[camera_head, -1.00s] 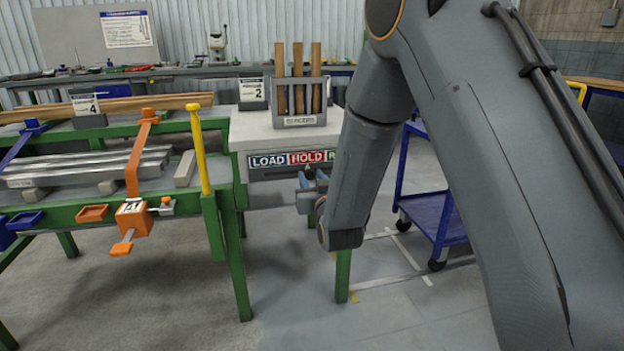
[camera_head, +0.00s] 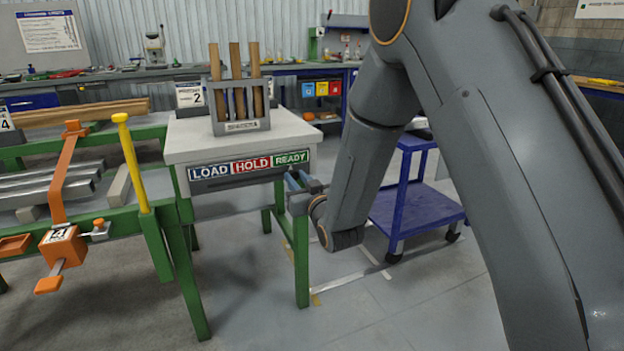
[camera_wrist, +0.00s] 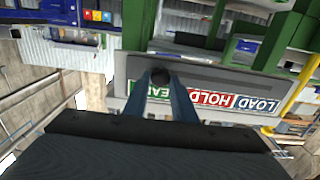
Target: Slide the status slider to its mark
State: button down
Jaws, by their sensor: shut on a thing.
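The status slider is on the front of a pale-topped stand (camera_head: 185,150), under a strip reading LOAD (camera_head: 209,173), HOLD (camera_head: 250,166) and READY (camera_head: 291,158). My gripper (camera_head: 294,181) is at the right end of this strip, just below the READY label. In the wrist view, which is upside down, my blue fingers (camera_wrist: 162,82) are shut on the dark round slider knob (camera_wrist: 160,74). The fingers cover part of the green READY label there. In the head view the knob is hidden by my gripper.
A wooden-stick holder (camera_head: 240,127) stands on the stand top. A yellow post (camera_head: 133,165) and an orange clamp (camera_head: 63,245) are at the left. A blue cart (camera_head: 420,205) stands to the right behind my arm. Floor in front is clear.

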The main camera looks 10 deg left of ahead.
jog(key=shift+w+d, duration=0.1)
jog(key=shift+d, duration=0.15)
jog(key=c, duration=1.5)
grip_release()
jog(key=shift+w+d, duration=0.1)
jog(key=shift+d, duration=0.05)
jog(key=shift+o, duration=0.2)
jog(key=v, duration=0.7)
jog(key=shift+s+p, duration=0.4)
jog(key=shift+d, duration=0.15)
